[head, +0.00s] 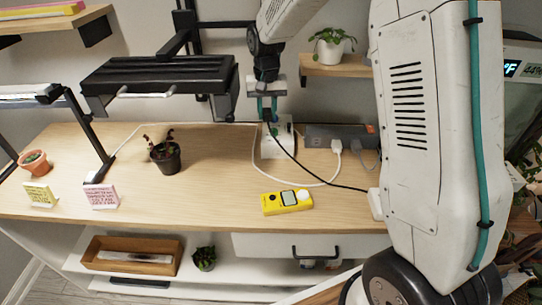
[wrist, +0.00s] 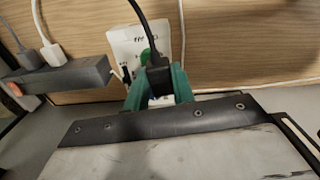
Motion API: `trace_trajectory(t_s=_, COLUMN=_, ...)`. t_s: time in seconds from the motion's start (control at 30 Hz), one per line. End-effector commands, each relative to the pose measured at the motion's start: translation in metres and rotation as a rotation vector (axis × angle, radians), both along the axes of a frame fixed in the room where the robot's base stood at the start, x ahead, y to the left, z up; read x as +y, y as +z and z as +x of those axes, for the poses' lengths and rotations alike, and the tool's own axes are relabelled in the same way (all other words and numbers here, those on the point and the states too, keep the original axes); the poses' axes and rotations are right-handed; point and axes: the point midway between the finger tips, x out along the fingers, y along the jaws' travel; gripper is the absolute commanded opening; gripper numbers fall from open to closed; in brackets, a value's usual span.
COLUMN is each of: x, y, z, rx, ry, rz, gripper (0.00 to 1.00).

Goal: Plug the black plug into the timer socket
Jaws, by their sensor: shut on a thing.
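My gripper (head: 267,106) has teal fingers and points down at the back of the wooden table. In the wrist view my gripper (wrist: 158,92) is shut on the black plug (wrist: 157,76), whose black cord runs up and away. In the head view the black plug (head: 267,114) is small between the fingertips. The white timer (head: 270,149) stands just below and behind it. In the wrist view the timer (wrist: 124,42) shows a printed label and a green part, partly covered by the plug. I cannot tell whether the plug's pins touch the socket.
A dark power strip (head: 323,142) with white and grey plugs lies right of the timer; it also shows in the wrist view (wrist: 77,76). A yellow meter (head: 286,202) lies in front. A black lamp (head: 158,78) hangs at left over a dark pot (head: 165,157).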

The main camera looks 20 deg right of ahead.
Motion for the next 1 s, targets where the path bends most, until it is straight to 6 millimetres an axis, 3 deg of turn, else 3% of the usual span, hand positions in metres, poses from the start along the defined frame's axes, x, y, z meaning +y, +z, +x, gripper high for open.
trace_trajectory(t_s=0.3, x=0.025, y=-0.062, z=-0.113, rx=0.025, ry=-0.037, rz=-0.004, gripper=0.01)
trace_trajectory(t_s=0.47, x=0.027, y=-0.083, z=-0.146, rx=0.009, ry=-0.082, rz=-0.003, gripper=0.01)
trace_trajectory(t_s=0.63, x=0.026, y=-0.092, z=-0.149, rx=-0.011, ry=-0.111, rz=0.000, gripper=0.01)
trace_trajectory(t_s=1.0, x=0.016, y=-0.109, z=-0.123, rx=-0.012, ry=-0.111, rz=0.000, gripper=0.01)
